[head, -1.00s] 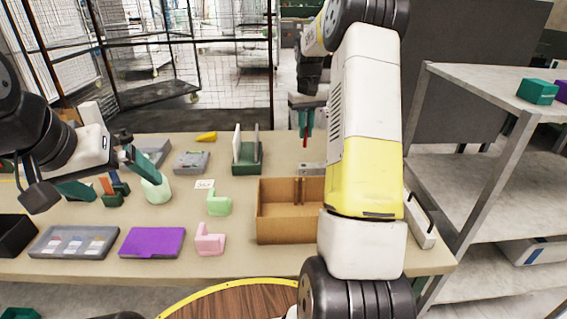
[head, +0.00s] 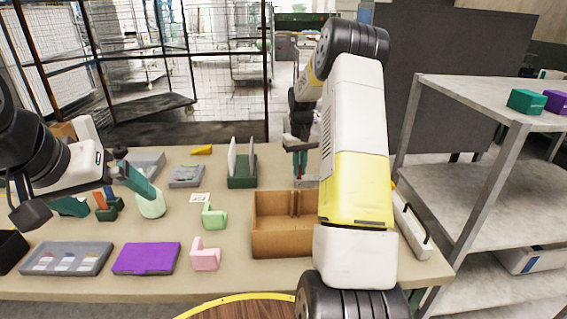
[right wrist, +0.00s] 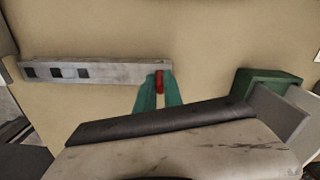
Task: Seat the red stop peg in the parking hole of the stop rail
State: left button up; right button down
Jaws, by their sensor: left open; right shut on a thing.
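The stop rail (right wrist: 110,70) is a grey metal bar with square dark holes toward its left end in the right wrist view. A short piece of it (head: 307,182) shows in the head view, the rest hidden behind my right arm. My right gripper (head: 300,166) has green fingers shut on the red stop peg (right wrist: 159,80), at the rail's right end in the right wrist view. The peg points down; its lower end meets the rail in the picture, and I cannot tell whether it is in a hole. My left gripper (head: 106,195) is open at the table's left side.
A cardboard box (head: 282,242) stands in front of the rail. A green holder with pale plates (head: 242,178) stands left of it. Pink (head: 205,254) and light green (head: 213,217) blocks, a purple slab (head: 146,258) and a grey case (head: 66,258) lie farther left.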

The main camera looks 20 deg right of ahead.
jog(key=c, duration=1.5)
grip_release()
jog(key=shift+f, duration=0.1)
jog(key=s+a+r+t, duration=0.1)
jog(key=s+a+r, duration=0.1)
jog(key=r, duration=0.7)
jog(key=s+a+r, duration=0.2)
jog(key=s+r, duration=0.1)
jog(key=r, duration=0.7)
jog(key=s+a+r+t, duration=0.1)
jog(key=s+a+r, duration=0.15)
jog(key=s, duration=0.25)
jog(key=s+a+r+t+y, duration=0.1)
jog(key=s+a+r, duration=0.1)
jog(key=s+a, duration=0.3)
jog(key=s+a+r+t, duration=0.1)
jog(key=s+a+r, duration=0.1)
jog(key=s, duration=0.4)
jog(key=s+a+f, duration=0.1)
jog(key=s, duration=0.2)
jog(key=s+a+f+t, duration=0.1)
jog(key=s, duration=0.3)
jog(key=s+a+f+t+y, duration=0.1)
jog(key=s, duration=0.3)
jog(key=shift+a+f+n, duration=0.25)
jog(key=shift+a+n, duration=0.05)
